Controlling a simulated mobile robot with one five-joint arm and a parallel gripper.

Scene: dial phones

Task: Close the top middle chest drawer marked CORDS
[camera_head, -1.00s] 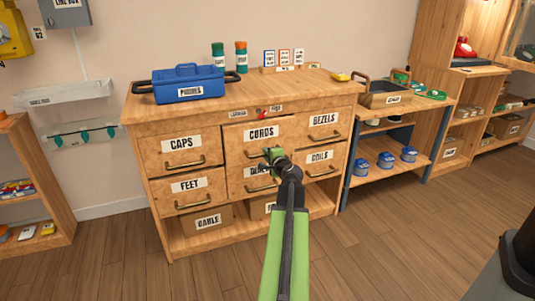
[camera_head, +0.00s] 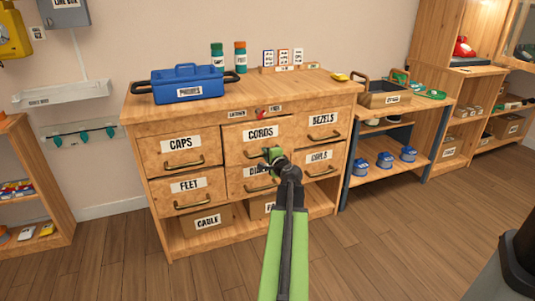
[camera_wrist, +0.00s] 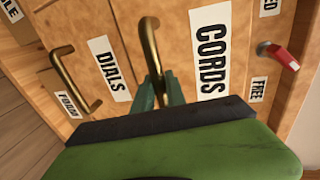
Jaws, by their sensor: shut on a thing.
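The CORDS drawer (camera_head: 235,140) is in the top middle of the wooden chest (camera_head: 148,218). Its front looks close to flush with its neighbours; I cannot tell if a small gap is left. The white CORDS label also shows in the wrist view (camera_wrist: 210,50). My gripper (camera_head: 270,155) is at the drawer's brass handle (camera_wrist: 149,35), below the label. Its green fingers (camera_wrist: 160,93) are shut on the handle in the wrist view. In the head view my gripper hides most of the handle.
The DIALS drawer (camera_wrist: 100,75) is directly below, with the CAPS drawer (camera_head: 180,158) left and the BEZELS drawer (camera_head: 324,132) right. A red-ended knob or key (camera_wrist: 283,57) sits above CORDS. A blue toolbox (camera_head: 188,88) stands on top. The floor in front is clear.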

